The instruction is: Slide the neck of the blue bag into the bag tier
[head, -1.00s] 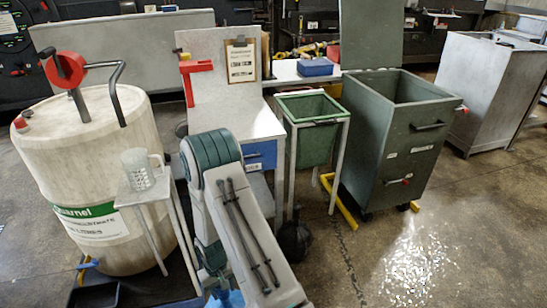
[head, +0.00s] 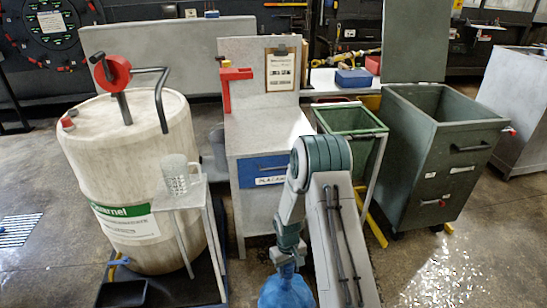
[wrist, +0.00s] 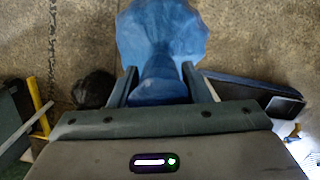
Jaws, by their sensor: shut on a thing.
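The blue bag (head: 287,290) hangs from my gripper (head: 288,258) low in the head view, cut off by the bottom edge. In the wrist view my gripper (wrist: 160,72) is shut on the bag's neck, and the full body of the blue bag (wrist: 160,30) spreads out beyond the fingertips. A red bracket (head: 236,75), apparently the bag tier, stands at the left of the pale worktable (head: 262,135), beside a clipboard. The bag is in front of and below the worktable, well apart from the bracket. The bracket's slot is too small to make out.
A large drum (head: 140,180) with a red-handled pump stands left, with a small stand holding a clear mug (head: 176,178) before it. A green bin (head: 352,122) and a tall grey-green cart (head: 440,150) stand right. Some floor is open before the worktable.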

